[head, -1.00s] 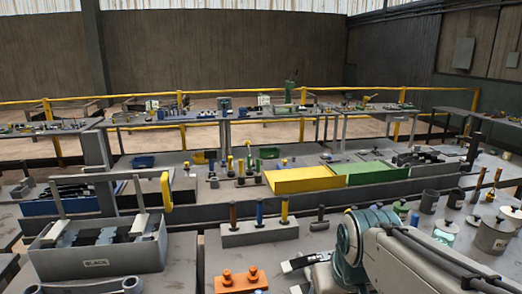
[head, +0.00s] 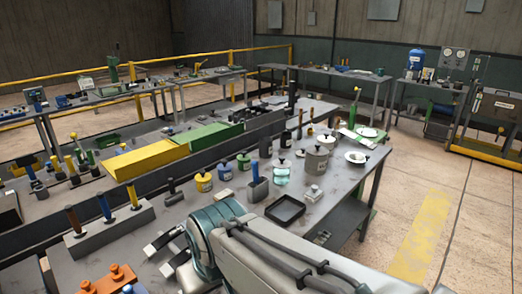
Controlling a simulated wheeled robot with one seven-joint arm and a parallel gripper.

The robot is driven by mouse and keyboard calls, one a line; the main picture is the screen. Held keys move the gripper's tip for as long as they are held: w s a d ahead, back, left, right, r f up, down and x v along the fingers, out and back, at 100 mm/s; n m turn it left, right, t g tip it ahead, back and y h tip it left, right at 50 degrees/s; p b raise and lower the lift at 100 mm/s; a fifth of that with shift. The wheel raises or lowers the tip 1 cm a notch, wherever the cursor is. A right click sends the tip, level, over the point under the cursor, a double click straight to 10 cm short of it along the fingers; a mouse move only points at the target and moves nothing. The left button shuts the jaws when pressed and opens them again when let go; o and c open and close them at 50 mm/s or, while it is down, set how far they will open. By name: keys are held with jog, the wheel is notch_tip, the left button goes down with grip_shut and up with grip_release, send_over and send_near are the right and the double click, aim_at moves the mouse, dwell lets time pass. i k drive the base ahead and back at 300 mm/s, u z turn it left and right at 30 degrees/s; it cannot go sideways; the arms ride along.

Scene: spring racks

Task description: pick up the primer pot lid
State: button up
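Several small lidded pots stand on the near bench: a yellow pot (head: 203,182), a blue pot (head: 225,172), a green pot (head: 243,162) and a pale teal jar (head: 281,175) with a dark-knobbed lid. A larger grey pot (head: 317,161) with a knobbed lid (head: 318,148) stands to their right. Labels are too small to read, so I cannot tell which is the primer pot. My gripper (head: 166,254) is at lower left, left of and nearer than the pots. Its two fingers are apart with nothing seen between them; my arm hides part of it.
A black tray (head: 285,211) lies on the bench in front of the jars. A dark holder (head: 258,188) with a blue-handled tool stands beside the pots. A rack of handled tools (head: 105,232) is at left. Open floor (head: 430,200) lies to the right.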

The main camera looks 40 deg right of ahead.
aim_at(302, 152)
jog(key=z, duration=2.25)
jog(key=k, duration=1.05)
jog(key=z, duration=0.95)
jog(key=i, duration=1.8)
jog(key=u, duration=0.5)
jog(key=i, duration=1.6)
jog(key=u, duration=0.3)
